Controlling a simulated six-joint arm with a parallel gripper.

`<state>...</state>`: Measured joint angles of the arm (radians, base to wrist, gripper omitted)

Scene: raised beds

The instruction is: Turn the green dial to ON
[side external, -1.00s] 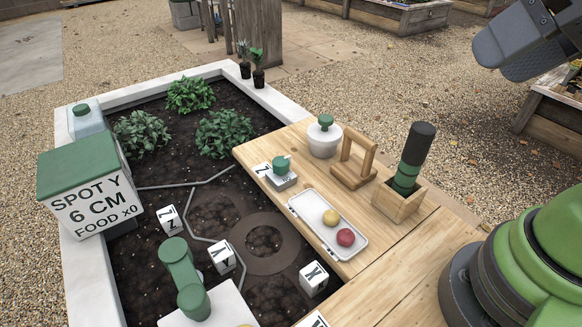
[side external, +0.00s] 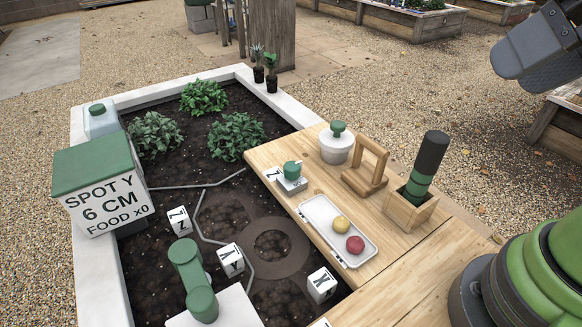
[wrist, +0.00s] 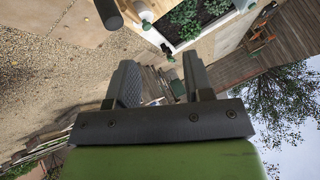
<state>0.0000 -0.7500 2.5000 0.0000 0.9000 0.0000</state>
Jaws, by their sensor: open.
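My gripper (side external: 535,50) is at the upper right in the side view, high above the ground and well away from the dial. In the wrist view my gripper (wrist: 160,68) shows two dark fingers spread apart with nothing between them. I cannot make out the dial in the wrist view.
Around the dial are a white pot with a green knob (side external: 336,145), a wooden handle frame (side external: 368,168), a dark cylinder in a wooden holder (side external: 428,165) and a white tray (side external: 318,213) with two balls. A green-lidded box (side external: 100,185) and lettered cubes stand left.

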